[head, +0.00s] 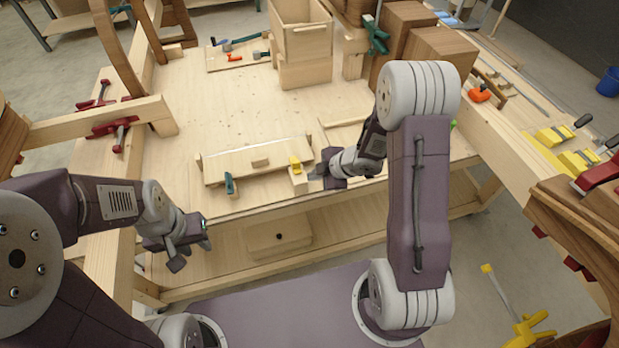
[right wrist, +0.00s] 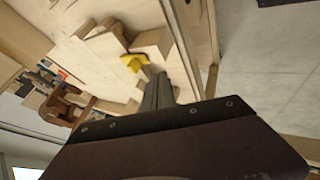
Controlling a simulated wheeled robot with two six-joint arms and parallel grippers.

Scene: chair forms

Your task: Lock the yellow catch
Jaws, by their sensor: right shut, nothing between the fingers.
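The yellow catch (head: 295,163) sits on top of a small pale wooden block (head: 298,181) near the front edge of the workbench. In the right wrist view the yellow catch (right wrist: 133,63) shows just beyond my fingertips. My right gripper (head: 314,173) is shut and empty, close to the right side of the block; whether it touches cannot be told. It also shows in the right wrist view (right wrist: 158,88). My left gripper (head: 192,256) is open and empty, in front of the bench edge at the left, away from the catch.
A flat wooden board (head: 240,163) with a small block handle lies beside the catch. A teal clamp (head: 229,183) is at its front edge. A wooden box (head: 303,40) stands at the back. Red clamps (head: 120,130) are at the left. The middle of the bench is clear.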

